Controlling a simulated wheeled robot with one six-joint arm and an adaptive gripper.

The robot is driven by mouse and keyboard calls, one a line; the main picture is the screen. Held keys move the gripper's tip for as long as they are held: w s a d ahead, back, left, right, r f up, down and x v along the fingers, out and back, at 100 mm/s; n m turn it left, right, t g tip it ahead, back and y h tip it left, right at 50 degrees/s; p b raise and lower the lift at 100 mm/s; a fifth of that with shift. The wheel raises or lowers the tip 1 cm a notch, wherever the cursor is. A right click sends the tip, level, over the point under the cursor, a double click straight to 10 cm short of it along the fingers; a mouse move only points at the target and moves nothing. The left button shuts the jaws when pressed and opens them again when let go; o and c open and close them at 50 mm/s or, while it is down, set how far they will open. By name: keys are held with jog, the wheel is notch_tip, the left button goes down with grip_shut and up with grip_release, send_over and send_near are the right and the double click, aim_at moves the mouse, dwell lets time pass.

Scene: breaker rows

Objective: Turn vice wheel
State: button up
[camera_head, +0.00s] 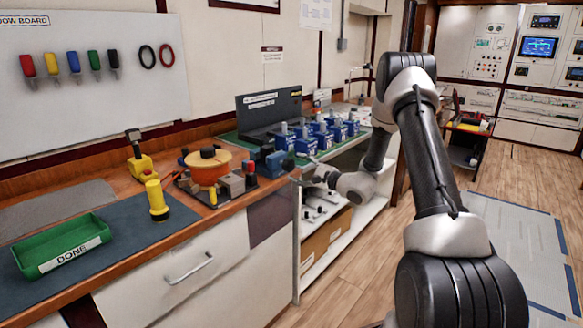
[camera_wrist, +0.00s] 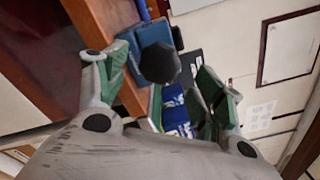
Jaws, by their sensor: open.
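A blue vice (camera_head: 277,164) stands at the front edge of the wooden bench, right of the orange round thing. In the wrist view the blue vice (camera_wrist: 150,32) shows at the top middle, with a dark, many-sided wheel or knob (camera_wrist: 160,63) facing the camera. My gripper (camera_head: 302,174) is just right of the vice at the bench edge. In the wrist view my gripper (camera_wrist: 160,85) is open, its green-padded fingers wide apart. The dark wheel appears between the fingers, nearer the left one; I cannot tell any contact. In the head view the wheel is not clearly made out.
Several blue boxes (camera_head: 325,138) stand behind my gripper on the bench. An orange round thing (camera_head: 207,167) and a yellow torch-like thing (camera_head: 156,200) stand to the left. A green DONE tray (camera_head: 32,262) lies at the far left. An open shelf (camera_head: 322,238) is below.

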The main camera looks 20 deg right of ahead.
jog(key=v, duration=0.7)
jog(key=shift+f, duration=0.1)
